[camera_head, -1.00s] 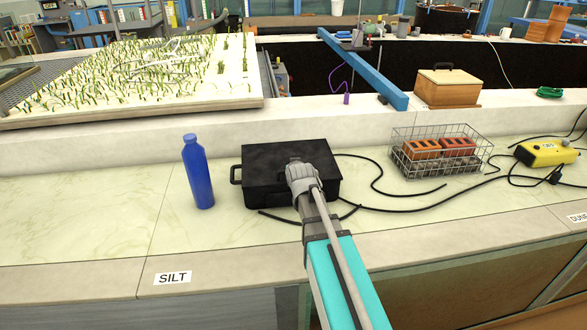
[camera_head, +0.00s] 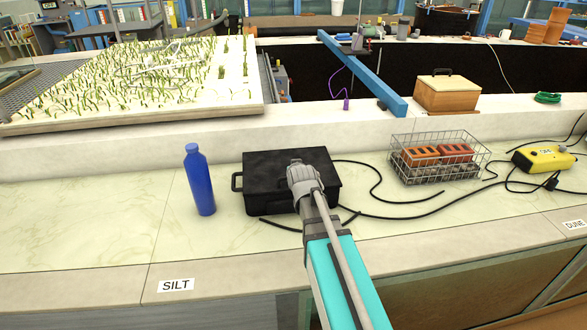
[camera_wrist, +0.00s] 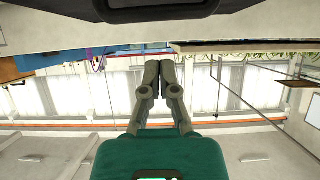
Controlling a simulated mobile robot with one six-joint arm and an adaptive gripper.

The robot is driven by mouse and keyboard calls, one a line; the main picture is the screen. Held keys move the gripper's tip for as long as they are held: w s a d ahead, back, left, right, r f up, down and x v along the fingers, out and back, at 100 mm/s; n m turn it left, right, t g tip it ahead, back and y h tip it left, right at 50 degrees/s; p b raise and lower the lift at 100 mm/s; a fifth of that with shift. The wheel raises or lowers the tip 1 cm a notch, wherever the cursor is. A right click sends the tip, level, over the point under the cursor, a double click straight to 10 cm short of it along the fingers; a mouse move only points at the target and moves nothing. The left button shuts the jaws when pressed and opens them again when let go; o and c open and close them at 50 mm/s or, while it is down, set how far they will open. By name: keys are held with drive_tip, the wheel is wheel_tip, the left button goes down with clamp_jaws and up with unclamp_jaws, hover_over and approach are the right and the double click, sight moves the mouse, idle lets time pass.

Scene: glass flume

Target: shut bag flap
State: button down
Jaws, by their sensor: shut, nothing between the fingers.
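The bag is a black box-shaped case (camera_head: 270,172) on the pale counter, with a handle on its left side. Its top looks flat and closed in the head view, though my gripper (camera_head: 301,166) covers part of its right half. In the wrist view a dark edge of the case (camera_wrist: 160,8) shows at the top. My gripper (camera_wrist: 159,66) has its fingers together with nothing between them. It is over or against the front right of the case; I cannot tell whether it touches.
A blue bottle (camera_head: 199,180) stands just left of the case. Black cables (camera_head: 400,213) run over the counter to the right. A wire basket with orange blocks (camera_head: 438,157) and a yellow device (camera_head: 543,159) stand further right. The counter at far left is clear.

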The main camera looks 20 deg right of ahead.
drive_tip(key=s+a+f+b, duration=0.1)
drive_tip(key=s, duration=0.7)
drive_tip(key=shift+a+f, duration=0.15)
drive_tip(key=shift+a, duration=0.05)
drive_tip(key=shift+s, duration=0.1)
drive_tip(key=s+a+f+n+g+y+p, duration=0.1)
drive_tip(key=s+a+f+g+p, duration=0.1)
drive_tip(key=s+g, duration=0.4)
drive_tip(key=s+a+f+n+g+y+p, duration=0.1)
drive_tip(key=s+a+f+g+p, duration=0.1)
drive_tip(key=s+a+g, duration=0.3)
drive_tip(key=shift+s+a+f+g+p, duration=0.25)
drive_tip(key=shift+s+g+p, duration=0.3)
drive_tip(key=shift+s, duration=1.85)
drive_tip(key=shift+a, duration=0.1)
idle(0.3)
